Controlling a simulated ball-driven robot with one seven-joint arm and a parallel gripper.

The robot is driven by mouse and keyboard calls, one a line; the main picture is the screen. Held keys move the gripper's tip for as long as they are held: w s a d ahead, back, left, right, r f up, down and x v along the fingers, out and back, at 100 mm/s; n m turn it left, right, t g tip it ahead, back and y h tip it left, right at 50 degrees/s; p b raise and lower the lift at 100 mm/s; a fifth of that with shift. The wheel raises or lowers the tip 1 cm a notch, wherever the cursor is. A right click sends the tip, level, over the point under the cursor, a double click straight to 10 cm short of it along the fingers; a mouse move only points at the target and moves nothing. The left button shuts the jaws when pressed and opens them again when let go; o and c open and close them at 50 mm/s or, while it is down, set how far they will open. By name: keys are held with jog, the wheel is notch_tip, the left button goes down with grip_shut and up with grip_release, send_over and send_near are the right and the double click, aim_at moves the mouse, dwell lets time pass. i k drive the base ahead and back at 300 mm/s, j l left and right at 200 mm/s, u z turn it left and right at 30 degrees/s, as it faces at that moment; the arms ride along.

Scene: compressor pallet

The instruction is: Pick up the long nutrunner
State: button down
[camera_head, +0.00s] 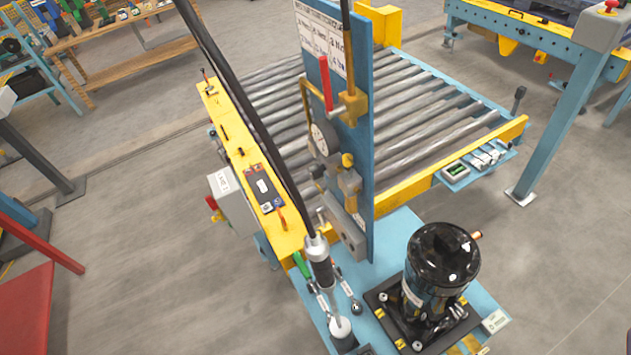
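A tool that looks like the long nutrunner (321,266) stands nearly upright on the blue bench plate at bottom centre. It has a silver collar, a dark grip and a thin shaft, and a thick black cable rises from its top to the upper left. Its lower end meets a pale round piece on a dark cup (342,335); I cannot tell how it is seated. A black compressor (440,262) stands on a dark base plate to its right. My gripper is not in view.
A blue upright panel (361,130) with a gauge and a red-handled valve stands close behind the tool. A roller conveyor (420,110) with yellow rails lies beyond. Small green-handled and silver tools lie close around the tool.

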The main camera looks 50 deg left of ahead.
aim_at(317, 250)
jog(key=k+j, duration=0.25)
jog(key=k, duration=0.25)
jog(key=k+j+u, duration=0.15)
jog(key=k+j, duration=0.15)
jog(key=k, duration=0.2)
jog(key=k+j, duration=0.3)
jog(key=k, duration=0.2)
